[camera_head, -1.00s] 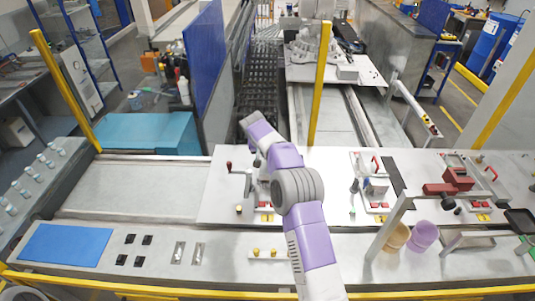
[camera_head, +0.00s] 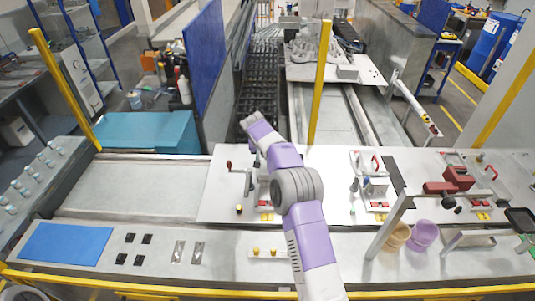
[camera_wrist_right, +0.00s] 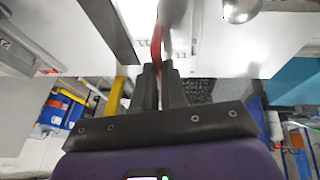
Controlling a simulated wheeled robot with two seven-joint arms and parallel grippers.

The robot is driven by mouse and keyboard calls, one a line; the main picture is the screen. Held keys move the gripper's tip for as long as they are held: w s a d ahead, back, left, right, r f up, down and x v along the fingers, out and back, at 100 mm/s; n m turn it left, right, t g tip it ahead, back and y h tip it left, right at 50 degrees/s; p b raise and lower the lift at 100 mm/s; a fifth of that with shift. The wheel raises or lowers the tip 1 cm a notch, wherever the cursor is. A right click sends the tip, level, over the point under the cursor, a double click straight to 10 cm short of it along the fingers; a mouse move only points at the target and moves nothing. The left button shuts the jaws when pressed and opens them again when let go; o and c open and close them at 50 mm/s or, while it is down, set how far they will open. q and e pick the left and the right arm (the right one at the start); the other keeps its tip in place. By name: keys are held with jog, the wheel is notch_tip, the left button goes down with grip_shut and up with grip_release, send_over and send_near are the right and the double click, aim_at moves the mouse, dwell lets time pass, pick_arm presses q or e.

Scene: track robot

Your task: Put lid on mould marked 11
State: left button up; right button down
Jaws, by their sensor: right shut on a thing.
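My right arm reaches up from the bottom of the head view, and its gripper is hidden behind the arm there. In the right wrist view my right gripper (camera_wrist_right: 160,70) is shut on a thin red handle (camera_wrist_right: 157,48). What the handle belongs to is partly hidden and blurred, so I cannot tell its whole shape. In the head view a metal mould-like block (camera_head: 377,187) stands at the middle station, with a red handle (camera_head: 375,166) behind it. The left station is partly covered by my arm. No number 11 is readable. My left gripper is not in view.
A red clamp-like device (camera_head: 458,178) stands at the right station. An orange pot (camera_head: 396,237) and a purple pot (camera_head: 424,235) stand near the front right. A blue mat (camera_head: 65,243) and small black pieces lie at the left. A yellow post (camera_head: 319,85) rises behind my arm.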

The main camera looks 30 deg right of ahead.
jog(key=shift+f, duration=0.5)
dwell(0.4)
jog(key=c, duration=1.1)
grip_release()
jog(key=b+v, duration=0.1)
jog(key=v, duration=0.6)
jog(key=shift+r, duration=0.3)
